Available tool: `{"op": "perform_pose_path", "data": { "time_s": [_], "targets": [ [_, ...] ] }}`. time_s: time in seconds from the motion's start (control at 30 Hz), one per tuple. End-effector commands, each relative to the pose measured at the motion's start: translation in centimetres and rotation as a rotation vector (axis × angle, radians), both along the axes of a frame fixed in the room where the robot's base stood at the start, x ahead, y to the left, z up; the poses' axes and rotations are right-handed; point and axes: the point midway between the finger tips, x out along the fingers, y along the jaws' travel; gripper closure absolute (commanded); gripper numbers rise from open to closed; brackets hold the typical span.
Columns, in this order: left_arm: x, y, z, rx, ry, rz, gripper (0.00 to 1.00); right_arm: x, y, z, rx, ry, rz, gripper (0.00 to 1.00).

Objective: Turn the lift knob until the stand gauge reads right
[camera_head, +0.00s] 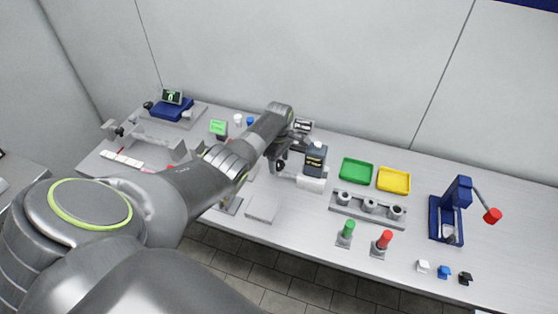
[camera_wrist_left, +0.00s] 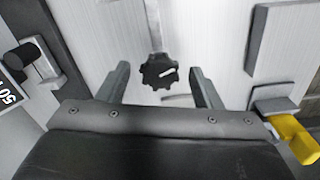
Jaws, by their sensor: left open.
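The black lobed knob (camera_wrist_left: 160,71) shows in the left wrist view, with a pale mark on its face and a metal rod behind it. My left gripper (camera_wrist_left: 160,80) is open, its two fingers on either side of the knob with gaps between. In the head view my left gripper (camera_head: 279,163) is by a dark box-shaped unit (camera_head: 316,158) on a white base, and the knob is hard to make out there. A dark panel (camera_wrist_left: 11,88) with a partly cut-off "50" shows at the left wrist view's edge; I cannot tell if it is the stand gauge. My right gripper is out of view.
A green tray (camera_head: 356,171) and a yellow tray (camera_head: 394,181) lie right of the unit.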

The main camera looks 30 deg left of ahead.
Motion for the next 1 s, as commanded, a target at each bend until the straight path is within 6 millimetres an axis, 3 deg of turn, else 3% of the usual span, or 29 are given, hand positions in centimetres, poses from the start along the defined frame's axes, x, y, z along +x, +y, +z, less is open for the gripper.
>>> {"op": "perform_pose_path", "data": {
  "time_s": [0.07, 0.4, 0.77, 1.0],
  "targets": [
    [0.01, -0.01, 0.02, 0.0, 0.0, 0.0, 0.41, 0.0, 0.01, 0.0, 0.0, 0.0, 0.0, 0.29],
    [-0.01, 0.01, 0.02, 0.0, 0.0, 0.0, 0.85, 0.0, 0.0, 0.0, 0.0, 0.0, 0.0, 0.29],
    [-0.01, 0.03, 0.06, 0.0, 0.001, -0.058, 0.85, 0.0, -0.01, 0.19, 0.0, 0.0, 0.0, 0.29],
    [-0.01, 0.03, 0.08, 0.0, 0.0, -0.217, 0.85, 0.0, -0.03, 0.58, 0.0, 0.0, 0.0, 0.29]
  ]
}}
